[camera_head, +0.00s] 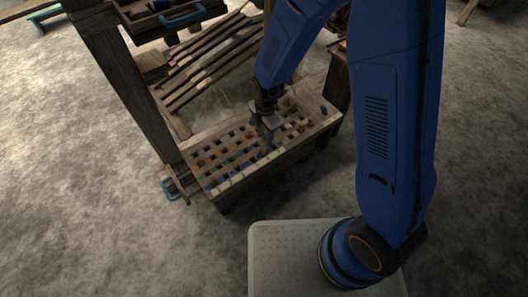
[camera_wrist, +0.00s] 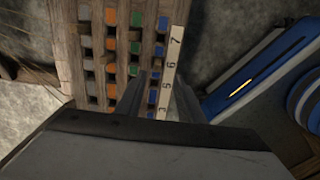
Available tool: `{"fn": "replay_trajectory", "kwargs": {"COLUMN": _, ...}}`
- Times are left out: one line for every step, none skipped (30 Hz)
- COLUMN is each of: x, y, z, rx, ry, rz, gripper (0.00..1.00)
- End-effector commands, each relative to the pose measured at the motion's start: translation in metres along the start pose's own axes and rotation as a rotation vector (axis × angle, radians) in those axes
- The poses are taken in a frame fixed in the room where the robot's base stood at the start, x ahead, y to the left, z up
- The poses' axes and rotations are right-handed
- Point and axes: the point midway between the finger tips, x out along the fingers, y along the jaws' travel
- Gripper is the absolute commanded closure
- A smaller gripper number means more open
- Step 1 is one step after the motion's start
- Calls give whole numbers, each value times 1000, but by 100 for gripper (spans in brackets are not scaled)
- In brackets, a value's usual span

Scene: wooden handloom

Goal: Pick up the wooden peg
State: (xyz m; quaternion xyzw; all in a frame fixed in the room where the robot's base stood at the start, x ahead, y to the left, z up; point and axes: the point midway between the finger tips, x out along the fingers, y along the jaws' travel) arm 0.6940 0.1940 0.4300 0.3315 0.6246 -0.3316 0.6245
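A wooden pegboard tray (camera_head: 227,152) with rows of coloured square pegs or sockets stands below my gripper. In the wrist view the board (camera_wrist: 122,12) shows columns in grey, orange, green and blue. My gripper (camera_head: 269,136) is pointing down over the middle right of the board. In the wrist view my gripper (camera_wrist: 158,95) has its fingers apart, with part of the blue column and a numbered strip (camera_wrist: 173,62) between them. Nothing is clearly held. Which piece is the wooden peg I cannot tell. Small light brown knobs (camera_head: 288,104) stand on the board's right part, partly behind my gripper.
The loom's wooden post (camera_head: 125,80) rises left of the board, and slanted wooden bars (camera_head: 208,60) lie behind it. A blue handle (camera_head: 170,189) is at the board's left end. Bare concrete floor (camera_head: 75,200) is open at the left and front.

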Motion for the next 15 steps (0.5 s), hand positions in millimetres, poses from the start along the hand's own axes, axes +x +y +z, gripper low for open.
{"fn": "replay_trajectory", "kwargs": {"x": 9, "y": -1, "z": 0, "rx": 0, "ry": 0, "rz": -3, "gripper": 66}}
{"fn": "replay_trajectory", "kwargs": {"x": 13, "y": -1, "z": 0, "rx": 0, "ry": 0, "rz": -4, "gripper": 66}}
{"fn": "replay_trajectory", "kwargs": {"x": 18, "y": -1, "z": 0, "rx": 0, "ry": 0, "rz": -3, "gripper": 66}}
{"fn": "replay_trajectory", "kwargs": {"x": 21, "y": -1, "z": 0, "rx": 0, "ry": 0, "rz": -2, "gripper": 66}}
{"fn": "replay_trajectory", "kwargs": {"x": 25, "y": -1, "z": 0, "rx": 0, "ry": 0, "rz": -3, "gripper": 66}}
{"fn": "replay_trajectory", "kwargs": {"x": 28, "y": -1, "z": 0, "rx": 0, "ry": 0, "rz": -3, "gripper": 66}}
{"fn": "replay_trajectory", "kwargs": {"x": 30, "y": -1, "z": 0, "rx": 0, "ry": 0, "rz": -2, "gripper": 66}}
{"fn": "replay_trajectory", "kwargs": {"x": 32, "y": 0, "z": 0, "rx": 0, "ry": 0, "rz": -1, "gripper": 66}}
{"fn": "replay_trajectory", "kwargs": {"x": 34, "y": 0, "z": 0, "rx": 0, "ry": 0, "rz": -1, "gripper": 66}}
{"fn": "replay_trajectory", "kwargs": {"x": 35, "y": 0, "z": 0, "rx": 1, "ry": 0, "rz": -1, "gripper": 66}}
{"fn": "replay_trajectory", "kwargs": {"x": 36, "y": 0, "z": 0, "rx": 1, "ry": 0, "rz": -1, "gripper": 66}}
{"fn": "replay_trajectory", "kwargs": {"x": 37, "y": 0, "z": 0, "rx": 1, "ry": 0, "rz": -1, "gripper": 66}}
{"fn": "replay_trajectory", "kwargs": {"x": 38, "y": 0, "z": 0, "rx": 1, "ry": 0, "rz": -1, "gripper": 66}}
{"fn": "replay_trajectory", "kwargs": {"x": 40, "y": 0, "z": 0, "rx": 1, "ry": 0, "rz": -2, "gripper": 66}}
{"fn": "replay_trajectory", "kwargs": {"x": 42, "y": 0, "z": 0, "rx": 1, "ry": 0, "rz": -2, "gripper": 66}}
